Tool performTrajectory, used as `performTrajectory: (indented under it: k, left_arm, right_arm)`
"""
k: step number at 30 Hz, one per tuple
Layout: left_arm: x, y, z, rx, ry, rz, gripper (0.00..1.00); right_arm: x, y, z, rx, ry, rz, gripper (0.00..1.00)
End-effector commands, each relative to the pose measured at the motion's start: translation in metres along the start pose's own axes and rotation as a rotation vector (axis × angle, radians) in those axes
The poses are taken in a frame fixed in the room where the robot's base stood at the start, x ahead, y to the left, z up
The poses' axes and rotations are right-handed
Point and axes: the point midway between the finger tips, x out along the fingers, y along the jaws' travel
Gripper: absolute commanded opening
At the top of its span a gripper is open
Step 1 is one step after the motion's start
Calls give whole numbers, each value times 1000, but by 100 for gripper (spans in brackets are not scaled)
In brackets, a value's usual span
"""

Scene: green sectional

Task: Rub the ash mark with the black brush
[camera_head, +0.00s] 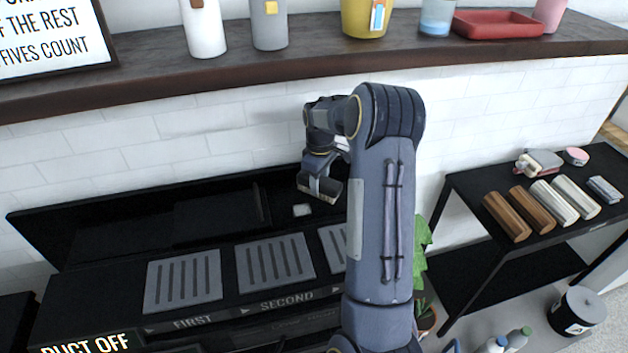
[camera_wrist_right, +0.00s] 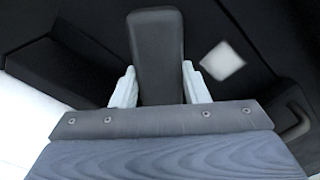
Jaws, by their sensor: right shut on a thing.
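My right gripper (camera_head: 320,183) is above the black counter, left of my forearm. It is shut on the black brush (camera_wrist_right: 157,50), a dark block between the two pale fingers in the right wrist view. The brush's working face is hidden there. A small pale square patch (camera_head: 302,210), which looks like the ash mark, lies on the black surface just below and left of the gripper. It also shows in the right wrist view (camera_wrist_right: 222,62), right of the brush with a gap between them. Whether the brush touches the surface cannot be told. My left gripper is out of view.
Grey slotted plates (camera_head: 276,262) lie along the counter front, labelled FIRST and SECOND. A shelf (camera_head: 270,66) with cups, a yellow pot and a red tray (camera_head: 497,23) runs above. A black side table (camera_head: 470,185) with wooden and pale rolls stands right. My forearm hides part of the counter.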

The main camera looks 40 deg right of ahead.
Motion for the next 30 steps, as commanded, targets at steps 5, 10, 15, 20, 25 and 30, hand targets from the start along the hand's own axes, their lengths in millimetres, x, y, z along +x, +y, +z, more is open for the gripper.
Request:
performTrajectory:
  k: [5, 10, 15, 20, 25, 30]
  left_arm:
    - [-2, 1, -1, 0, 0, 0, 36]
    - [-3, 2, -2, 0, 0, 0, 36]
    - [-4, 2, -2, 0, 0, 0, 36]
    - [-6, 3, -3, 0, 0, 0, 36]
    - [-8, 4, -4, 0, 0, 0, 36]
    - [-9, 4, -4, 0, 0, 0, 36]
  right_arm:
    - [1, 13, 15, 5, -9, -1, 22]
    - [1, 20, 22, 3, -8, 0, 22]
    - [0, 24, 26, 3, -8, 0, 22]
    - [-1, 33, 35, 4, -7, 0, 22]
    - [-3, 43, 44, 3, -5, 0, 22]
    - [-3, 47, 48, 2, -3, 0, 22]
